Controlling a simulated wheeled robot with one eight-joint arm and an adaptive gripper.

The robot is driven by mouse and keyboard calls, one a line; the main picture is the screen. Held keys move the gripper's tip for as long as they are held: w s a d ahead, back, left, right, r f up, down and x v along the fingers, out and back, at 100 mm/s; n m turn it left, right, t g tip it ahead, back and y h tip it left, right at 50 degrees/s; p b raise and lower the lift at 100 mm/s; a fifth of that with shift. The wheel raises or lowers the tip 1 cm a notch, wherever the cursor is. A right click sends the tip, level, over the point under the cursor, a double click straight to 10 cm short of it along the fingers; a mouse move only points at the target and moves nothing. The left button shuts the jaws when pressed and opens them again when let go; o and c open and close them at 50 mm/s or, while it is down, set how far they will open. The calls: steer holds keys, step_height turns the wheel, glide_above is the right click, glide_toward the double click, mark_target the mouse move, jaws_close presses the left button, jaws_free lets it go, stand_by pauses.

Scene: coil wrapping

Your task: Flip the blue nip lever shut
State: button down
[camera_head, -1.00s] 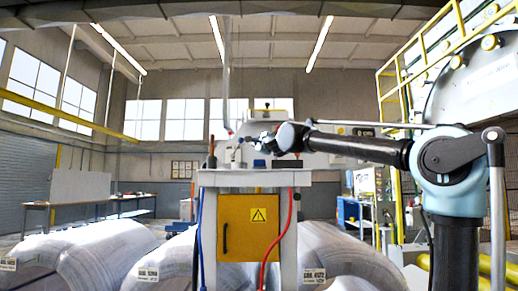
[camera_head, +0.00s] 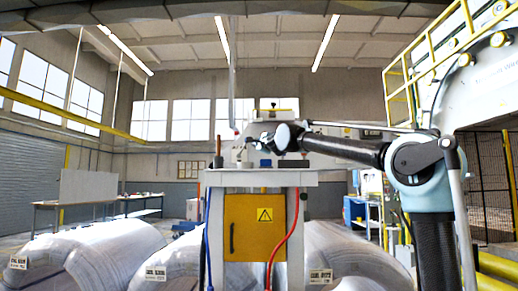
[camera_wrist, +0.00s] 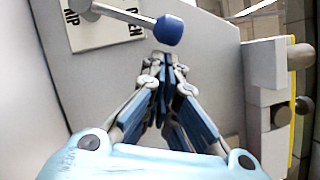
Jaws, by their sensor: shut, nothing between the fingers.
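The nip lever shows in the wrist view as a pale metal rod (camera_wrist: 124,14) ending in a round blue knob (camera_wrist: 168,30). The rod runs from the upper left across a white label plate (camera_wrist: 95,25) with dark letters, only partly readable. My gripper (camera_wrist: 162,60) is shut and empty, its fingertips just below the knob in the picture. I cannot tell whether they touch it. In the head view my gripper (camera_head: 256,142) is over the top of the grey stand (camera_head: 215,180); the lever cannot be made out there.
A grey block with round dark knobs (camera_wrist: 265,80) is right of my gripper in the wrist view. The stand has a yellow door (camera_head: 245,235) and blue and red hoses. Large wrapped coils (camera_head: 110,250) lie around its base. A yellow-railed machine (camera_head: 480,90) stands at the right.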

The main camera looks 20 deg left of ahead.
steer(key=shift+a+r, duration=0.15)
steer(key=shift+r, duration=0.15)
steer(key=shift+s+a+r, duration=0.1)
steer(key=shift+a+r, duration=0.15)
steer(key=shift+r, duration=0.05)
steer(key=a+r, duration=0.1)
steer(key=a, duration=0.1)
steer(key=s+a+r, duration=0.1)
steer(key=a+r, duration=0.1)
steer(key=shift+a, duration=0.15)
steer(key=shift+s+a+r, duration=0.1)
steer(key=shift+s+a, duration=0.05)
steer(key=shift+a, duration=0.45)
steer(key=shift+s+a+r, duration=0.1)
steer(key=shift+s+a, duration=0.1)
steer(key=shift+a, duration=0.45)
steer(key=shift+s+a+r, duration=0.1)
steer(key=shift+s+a, duration=0.05)
steer(key=shift+a, duration=0.45)
